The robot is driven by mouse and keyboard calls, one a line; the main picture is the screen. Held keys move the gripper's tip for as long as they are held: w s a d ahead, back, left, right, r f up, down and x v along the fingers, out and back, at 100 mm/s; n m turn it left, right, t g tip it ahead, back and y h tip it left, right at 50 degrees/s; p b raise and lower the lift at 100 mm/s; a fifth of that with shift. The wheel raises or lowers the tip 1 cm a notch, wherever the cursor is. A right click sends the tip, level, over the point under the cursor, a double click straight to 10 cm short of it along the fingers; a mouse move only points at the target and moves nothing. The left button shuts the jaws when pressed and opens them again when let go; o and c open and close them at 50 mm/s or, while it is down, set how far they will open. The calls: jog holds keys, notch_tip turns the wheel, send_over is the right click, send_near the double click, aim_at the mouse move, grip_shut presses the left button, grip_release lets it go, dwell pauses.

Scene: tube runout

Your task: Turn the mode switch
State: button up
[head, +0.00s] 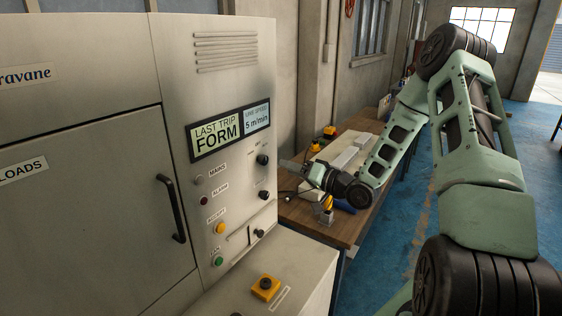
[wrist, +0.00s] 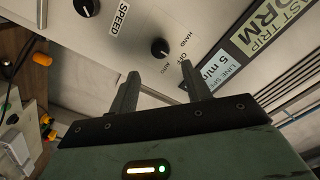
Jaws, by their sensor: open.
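The mode switch is a round black knob (head: 262,159) at the upper right of the cabinet's control panel, below the display. In the wrist view the knob (wrist: 160,47) has HAND, OFF and AUTO printed around it. Its pointer setting is too small to tell surely. My gripper (head: 287,163) is to the right of the panel, pointing at it. In the wrist view my gripper (wrist: 159,80) is open and empty. Its two fingertips are either side of the knob's line, with the knob beyond them and apart from them.
The SPEED knob (wrist: 87,8) is close to the mode switch. A display (head: 230,130) reads LAST TRIP FORM and 5 m/min. Lamps and buttons, including a yellow one (head: 221,228), line the panel. A cluttered wooden bench (head: 335,227) stands behind my gripper.

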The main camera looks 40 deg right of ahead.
aim_at(266, 162)
jog(key=shift+x, duration=3.7)
jog(key=shift+a+f, duration=0.1)
jog(key=shift+a, duration=0.05)
jog(key=c, duration=0.8)
jog(key=shift+o, duration=0.2)
jog(key=shift+b, duration=0.35)
